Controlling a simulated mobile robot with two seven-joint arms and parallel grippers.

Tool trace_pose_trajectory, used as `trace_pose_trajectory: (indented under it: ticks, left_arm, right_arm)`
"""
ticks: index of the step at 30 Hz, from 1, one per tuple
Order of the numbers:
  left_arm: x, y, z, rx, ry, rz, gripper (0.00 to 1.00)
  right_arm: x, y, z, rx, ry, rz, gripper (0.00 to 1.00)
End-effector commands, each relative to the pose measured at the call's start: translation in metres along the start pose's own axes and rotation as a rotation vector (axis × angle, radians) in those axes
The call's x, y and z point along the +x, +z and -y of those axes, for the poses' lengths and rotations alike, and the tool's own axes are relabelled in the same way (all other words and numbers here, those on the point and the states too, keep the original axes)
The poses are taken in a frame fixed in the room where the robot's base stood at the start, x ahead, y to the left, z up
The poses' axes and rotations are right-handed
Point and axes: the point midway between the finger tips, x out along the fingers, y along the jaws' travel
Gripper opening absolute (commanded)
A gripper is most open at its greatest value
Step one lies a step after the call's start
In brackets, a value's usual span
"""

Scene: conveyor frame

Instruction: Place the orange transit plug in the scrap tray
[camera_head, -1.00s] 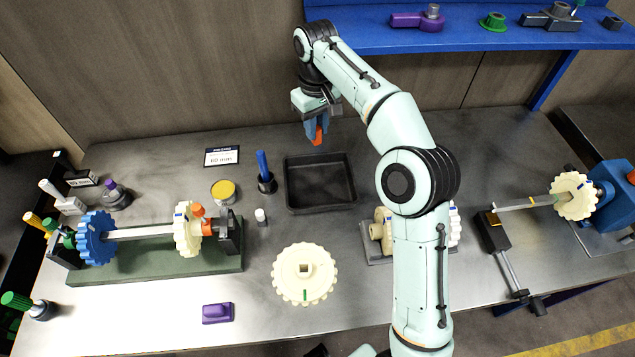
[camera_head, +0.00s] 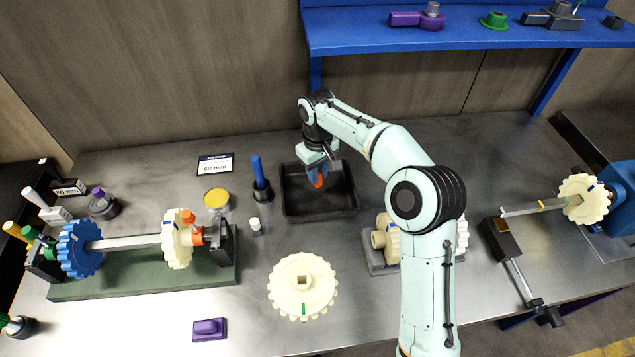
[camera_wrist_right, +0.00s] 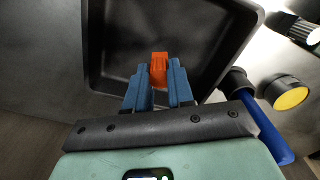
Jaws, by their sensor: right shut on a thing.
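The orange transit plug (camera_wrist_right: 159,70) is held between the two blue fingers of my right gripper (camera_wrist_right: 158,90) in the right wrist view. In the head view the plug (camera_head: 319,180) shows below the right gripper (camera_head: 317,173), over the black scrap tray (camera_head: 335,206). The tray also fills the upper middle of the right wrist view (camera_wrist_right: 97,50). Whether the plug touches the tray floor cannot be told. The tray looks otherwise empty. My left gripper is not in view.
A blue-handled tool (camera_head: 258,175) in a black holder and a yellow-topped tin (camera_head: 216,198) stand left of the tray. A cream gear (camera_head: 303,287) lies in front. A shaft fixture (camera_head: 140,280) is at left. A blue shelf (camera_head: 470,38) overhangs the back right.

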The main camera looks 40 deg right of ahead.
Motion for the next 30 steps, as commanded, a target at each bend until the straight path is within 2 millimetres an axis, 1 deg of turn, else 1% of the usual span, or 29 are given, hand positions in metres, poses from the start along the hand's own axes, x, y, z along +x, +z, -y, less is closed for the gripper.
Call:
trace_pose_trajectory:
  ticks: [3, 7, 19, 20, 21, 22, 30]
  left_arm:
    - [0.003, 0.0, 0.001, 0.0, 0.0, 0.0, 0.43]
    - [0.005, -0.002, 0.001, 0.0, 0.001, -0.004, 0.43]
    - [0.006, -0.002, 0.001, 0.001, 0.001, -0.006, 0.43]
    - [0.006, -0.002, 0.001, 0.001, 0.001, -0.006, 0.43]
    - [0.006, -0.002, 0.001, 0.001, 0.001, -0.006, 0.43]
    - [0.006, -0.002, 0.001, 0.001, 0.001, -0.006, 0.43]
    - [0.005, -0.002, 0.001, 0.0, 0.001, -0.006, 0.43]
  right_arm:
    - [0.018, 0.001, 0.0, 0.0, -0.002, 0.005, 0.0]
    - [0.037, 0.001, 0.001, 0.0, -0.002, 0.004, 0.0]
    - [0.042, 0.0, 0.001, 0.0, -0.001, 0.002, 0.0]
    - [0.042, 0.0, 0.0, 0.0, -0.001, 0.001, 0.32]
    - [0.042, 0.0, 0.0, 0.0, -0.001, 0.001, 0.45]
    - [0.042, 0.0, 0.0, 0.0, -0.001, 0.001, 0.48]
    - [0.041, 0.0, 0.0, 0.0, -0.001, 0.001, 0.48]
